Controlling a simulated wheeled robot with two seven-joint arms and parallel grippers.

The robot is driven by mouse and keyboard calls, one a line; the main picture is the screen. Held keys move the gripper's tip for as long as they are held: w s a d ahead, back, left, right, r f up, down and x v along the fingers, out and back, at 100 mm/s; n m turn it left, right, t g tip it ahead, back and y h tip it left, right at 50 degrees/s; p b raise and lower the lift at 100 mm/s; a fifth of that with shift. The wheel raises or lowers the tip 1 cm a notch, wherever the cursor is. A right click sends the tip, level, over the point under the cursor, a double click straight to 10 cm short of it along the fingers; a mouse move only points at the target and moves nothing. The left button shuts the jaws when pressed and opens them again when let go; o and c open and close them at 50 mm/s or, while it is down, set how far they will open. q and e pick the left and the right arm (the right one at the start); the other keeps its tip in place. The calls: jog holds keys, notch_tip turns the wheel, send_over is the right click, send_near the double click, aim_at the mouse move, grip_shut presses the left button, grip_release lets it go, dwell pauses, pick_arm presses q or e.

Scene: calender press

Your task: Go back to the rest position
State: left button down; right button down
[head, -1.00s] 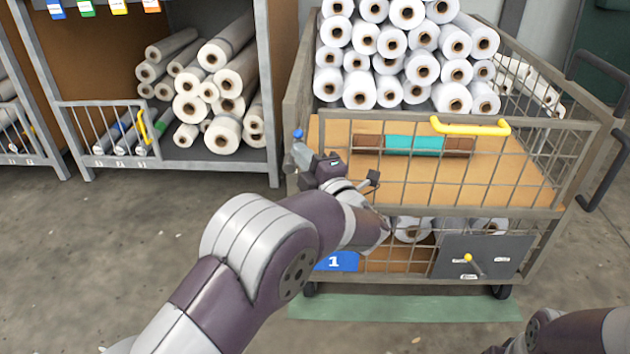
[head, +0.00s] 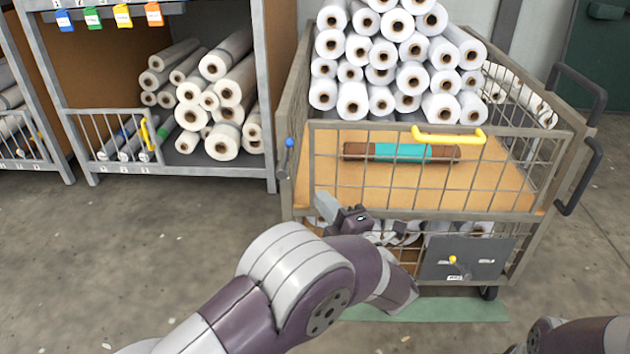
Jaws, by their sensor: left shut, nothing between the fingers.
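My left gripper (head: 326,208) is shut and empty. It is in front of the cart's wire gate, at the height of the shelf's front edge, with my left arm reaching in from the bottom of the head view. The wire cart (head: 545,208) has its mesh gate up, with a yellow handle (head: 449,137) on top. Behind the mesh, a brown and turquoise roll (head: 402,152) lies on the wooden shelf. Part of my right arm shows at the bottom right; its gripper is out of view.
White rolls (head: 384,56) are stacked at the back of the cart. A shelf rack (head: 272,100) with more rolls and a small gate with a yellow handle (head: 145,134) stands left. A green floor mat (head: 455,311) lies under the cart. Floor at left is clear.

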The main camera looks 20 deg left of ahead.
pick_arm(q)
jog(key=shift+s+d+f, duration=0.1)
jog(key=shift+s+d, duration=0.2)
